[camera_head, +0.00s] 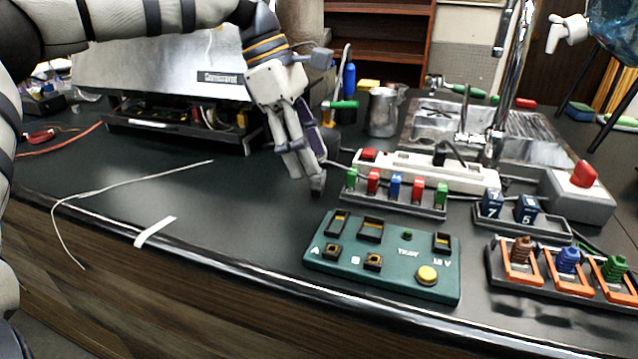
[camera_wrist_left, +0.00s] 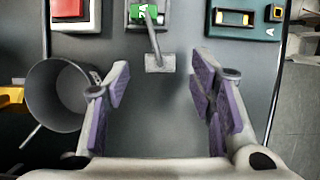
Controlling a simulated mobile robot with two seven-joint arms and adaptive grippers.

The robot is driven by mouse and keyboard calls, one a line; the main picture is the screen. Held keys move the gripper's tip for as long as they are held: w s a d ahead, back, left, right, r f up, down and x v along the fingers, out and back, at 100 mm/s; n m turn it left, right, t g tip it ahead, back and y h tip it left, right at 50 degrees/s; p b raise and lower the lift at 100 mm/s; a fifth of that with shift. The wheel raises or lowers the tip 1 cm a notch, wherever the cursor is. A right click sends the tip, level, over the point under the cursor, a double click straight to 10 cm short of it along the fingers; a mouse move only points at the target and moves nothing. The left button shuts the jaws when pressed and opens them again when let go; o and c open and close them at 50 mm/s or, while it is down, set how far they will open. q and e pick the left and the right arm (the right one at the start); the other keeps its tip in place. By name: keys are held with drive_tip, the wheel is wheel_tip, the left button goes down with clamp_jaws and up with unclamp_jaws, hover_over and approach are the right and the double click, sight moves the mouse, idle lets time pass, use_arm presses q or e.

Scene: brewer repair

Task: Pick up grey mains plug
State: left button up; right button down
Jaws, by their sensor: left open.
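A small light-grey block with a grey stem, which looks like the grey mains plug (camera_wrist_left: 160,62), lies on the dark counter in the left wrist view. In the head view my left gripper (camera_head: 306,182) points down over the counter, left of the row of coloured blocks. I cannot make out the plug clearly there. My right gripper is in neither view.
A green control box (camera_head: 325,262) stands in front, with a rack of coloured blocks (camera_head: 397,205) and a white power strip (camera_head: 425,172) behind. A dark round container (camera_wrist_left: 70,95) is beside my left finger.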

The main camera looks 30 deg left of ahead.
sight(318, 183)
use_arm(q)
drive_tip(key=x, duration=0.3)
drive_tip(key=shift+f, duration=0.1)
drive_tip(key=shift+a, duration=0.1)
clamp_jaws()
